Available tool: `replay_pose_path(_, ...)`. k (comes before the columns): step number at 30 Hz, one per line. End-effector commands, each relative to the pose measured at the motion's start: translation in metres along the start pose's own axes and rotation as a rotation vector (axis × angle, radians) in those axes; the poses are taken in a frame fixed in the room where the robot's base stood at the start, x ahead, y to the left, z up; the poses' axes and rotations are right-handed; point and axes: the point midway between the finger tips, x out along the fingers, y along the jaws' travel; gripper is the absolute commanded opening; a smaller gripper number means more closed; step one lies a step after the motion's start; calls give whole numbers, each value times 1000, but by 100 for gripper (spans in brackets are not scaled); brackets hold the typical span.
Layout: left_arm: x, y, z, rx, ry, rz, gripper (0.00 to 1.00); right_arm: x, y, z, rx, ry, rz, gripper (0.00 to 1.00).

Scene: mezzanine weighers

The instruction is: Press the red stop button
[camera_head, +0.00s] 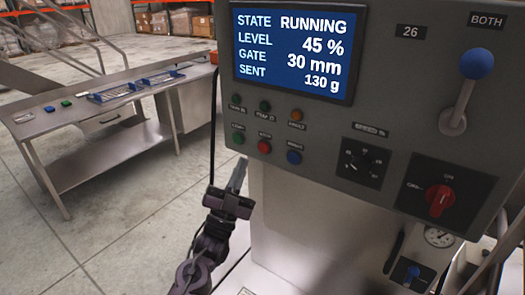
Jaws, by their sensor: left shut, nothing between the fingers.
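The red stop button (264,146) sits on the grey control panel (390,120), in a lower row between a green button (238,138) on its left and a blue button (294,157) on its right. My left gripper (239,166) is shut and empty. It points upward, with its tips just below the green button and below and left of the red one in the picture. Whether the tips touch the panel cannot be told, but they cover none of the red button. My right gripper is not in view.
The screen (293,48) reads RUNNING, 45 %, 30 mm, 130 g. Small lamps, a black dial (362,162), a red rotary switch (439,200) and a blue-knobbed lever (477,64) share the panel. A metal table (100,155) stands at left, with open floor before it.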

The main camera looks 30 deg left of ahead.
Motion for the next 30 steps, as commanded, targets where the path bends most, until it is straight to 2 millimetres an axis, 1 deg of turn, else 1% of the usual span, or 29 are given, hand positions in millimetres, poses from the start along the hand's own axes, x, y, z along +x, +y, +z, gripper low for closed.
replay_pose_path(1, 5, 5, 5, 0, 2, -1, 0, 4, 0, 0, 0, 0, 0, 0)
replay_pose_path(6, 19, 16, 16, 0, 1, -1, 0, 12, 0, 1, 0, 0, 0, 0)
replay_pose_path(12, 30, 23, 23, 0, -1, 1, 0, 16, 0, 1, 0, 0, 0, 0)
replay_pose_path(17, 33, 25, 24, 0, -1, 1, 0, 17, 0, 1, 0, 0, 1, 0)
replay_pose_path(30, 33, 24, 24, 0, -1, 1, 0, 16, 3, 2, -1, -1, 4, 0)
